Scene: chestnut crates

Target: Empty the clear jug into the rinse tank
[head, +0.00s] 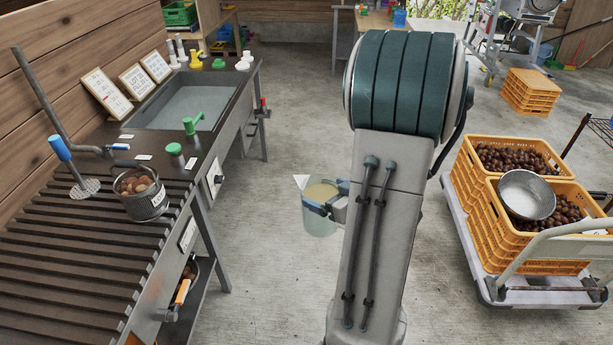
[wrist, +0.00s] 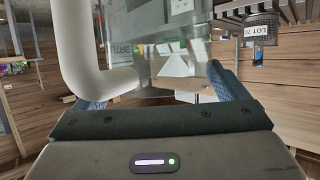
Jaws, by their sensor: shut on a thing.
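The clear jug (head: 320,222) hangs upright above the concrete floor, right of the sink bench. Yellowish contents show through its open top, and a pale spout points left. My gripper (head: 322,204) is shut on the jug, its blue fingers around the body near the top. In the wrist view the clear jug (wrist: 172,45) stands between the fingers, with a thick pale handle at its left. The rinse tank (head: 190,103) is the grey basin set in the bench at the left, apart from the jug. My arm hides part of the gripper.
Green taps (head: 193,124) and propped signs (head: 107,92) edge the basin. A trolley with orange crates (head: 490,225) stands at the right. The floor between bench and trolley is clear.

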